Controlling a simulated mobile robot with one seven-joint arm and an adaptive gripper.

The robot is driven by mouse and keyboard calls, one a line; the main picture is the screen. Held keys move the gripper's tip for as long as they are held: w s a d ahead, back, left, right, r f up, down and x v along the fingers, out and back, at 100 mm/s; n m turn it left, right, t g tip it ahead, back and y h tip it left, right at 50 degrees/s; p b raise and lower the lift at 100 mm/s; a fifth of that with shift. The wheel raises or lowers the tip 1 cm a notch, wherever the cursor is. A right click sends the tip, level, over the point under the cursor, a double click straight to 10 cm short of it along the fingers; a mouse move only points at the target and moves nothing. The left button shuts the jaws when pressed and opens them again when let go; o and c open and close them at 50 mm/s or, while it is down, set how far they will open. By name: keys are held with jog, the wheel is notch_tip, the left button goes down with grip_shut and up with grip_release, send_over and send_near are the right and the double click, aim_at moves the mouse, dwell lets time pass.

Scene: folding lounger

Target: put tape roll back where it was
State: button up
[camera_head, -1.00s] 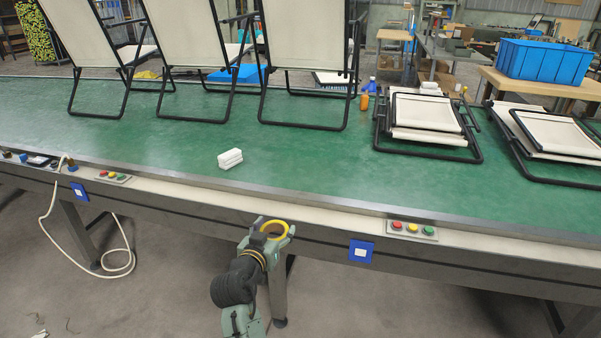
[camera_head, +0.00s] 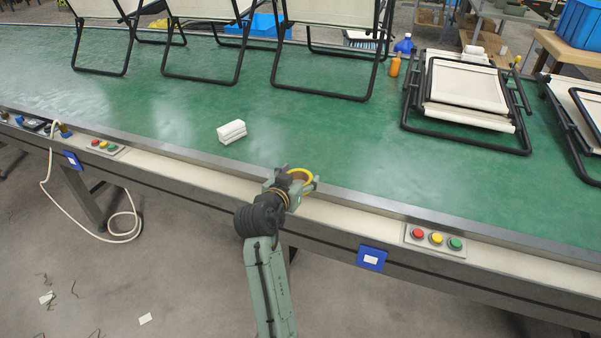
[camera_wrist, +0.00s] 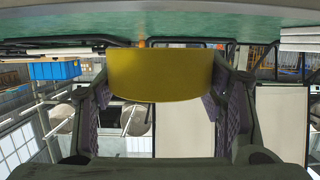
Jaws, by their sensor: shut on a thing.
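The yellow tape roll (camera_head: 301,175) is held between the fingers of my gripper (camera_head: 297,182), at the near edge of the green table. In the wrist view the tape roll (camera_wrist: 160,75) fills the upper middle, with a finger of my gripper (camera_wrist: 160,100) on each side of it. My gripper is shut on it. From the head view the roll appears over the table's near metal rim; I cannot tell its exact height or whether it touches anything.
The long green table (camera_head: 330,140) has clear surface beyond my gripper. A white block (camera_head: 231,131) lies on it to the left. Upright loungers (camera_head: 330,40) stand behind. A folded lounger (camera_head: 468,95) and an orange bottle (camera_head: 394,65) are to the right. Button panels (camera_head: 436,239) line the front edge.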

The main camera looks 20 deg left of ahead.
jog(key=shift+f+b, duration=1.45)
jog(key=shift+f, duration=1.6)
jog(key=shift+f+b, duration=0.5)
jog(key=shift+f, duration=0.1)
jog(key=o, duration=1.3)
